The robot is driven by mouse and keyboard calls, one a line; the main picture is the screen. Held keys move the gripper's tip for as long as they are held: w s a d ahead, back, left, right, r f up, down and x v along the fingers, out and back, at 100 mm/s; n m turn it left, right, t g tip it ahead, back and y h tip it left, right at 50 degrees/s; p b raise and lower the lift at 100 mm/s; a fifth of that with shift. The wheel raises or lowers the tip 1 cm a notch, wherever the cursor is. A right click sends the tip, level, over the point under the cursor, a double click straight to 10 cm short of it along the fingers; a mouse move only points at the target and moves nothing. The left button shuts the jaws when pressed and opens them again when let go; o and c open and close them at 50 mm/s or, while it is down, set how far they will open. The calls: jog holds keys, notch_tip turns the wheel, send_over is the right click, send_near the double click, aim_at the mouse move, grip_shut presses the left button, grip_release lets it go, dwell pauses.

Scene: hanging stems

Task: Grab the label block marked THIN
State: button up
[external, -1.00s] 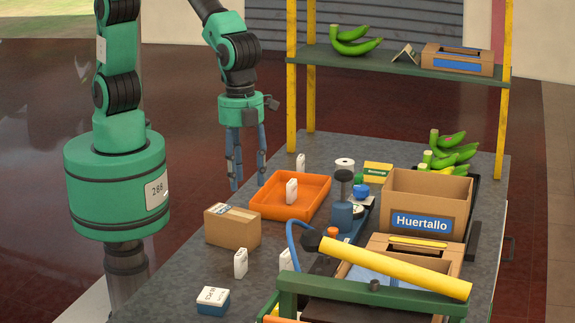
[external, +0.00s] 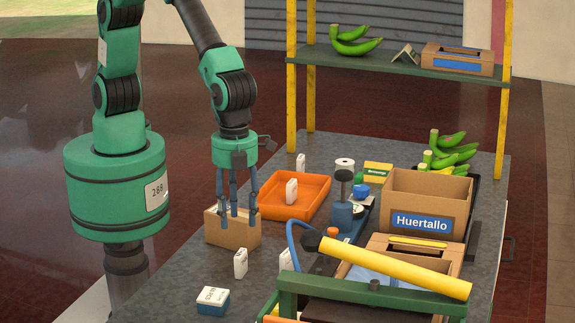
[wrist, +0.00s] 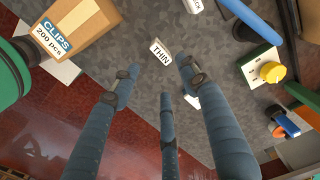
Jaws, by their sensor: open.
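The label block marked THIN (wrist: 160,52) is a small white block on the grey tabletop. In the wrist view it lies at the upper middle, just beyond my fingertips. My gripper (wrist: 159,78) has blue-grey fingers spread apart with nothing between them. In the external view my gripper (external: 237,212) hangs pointing down, in front of the cardboard box. Several white blocks show there, such as one near the box (external: 240,263) and one in the orange tray (external: 292,191); their lettering is too small to read, so I cannot tell which is THIN.
A cardboard box labelled CLIPS (wrist: 75,28) lies left of the THIN block. Another white block (wrist: 194,5) is partly cut off at the top. The orange tray (external: 262,207) and the Huertallo box (external: 425,190) stand farther right.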

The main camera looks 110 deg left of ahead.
aim_at(236, 256)
notch_tip(236, 256, down, 7)
jog(key=shift+b, duration=0.5)
jog(key=shift+s+f+b, duration=0.1)
jog(key=shift+f+b, duration=0.6)
jog(key=shift+f, duration=1.9)
jog(key=shift+a, duration=0.1)
grip_shut()
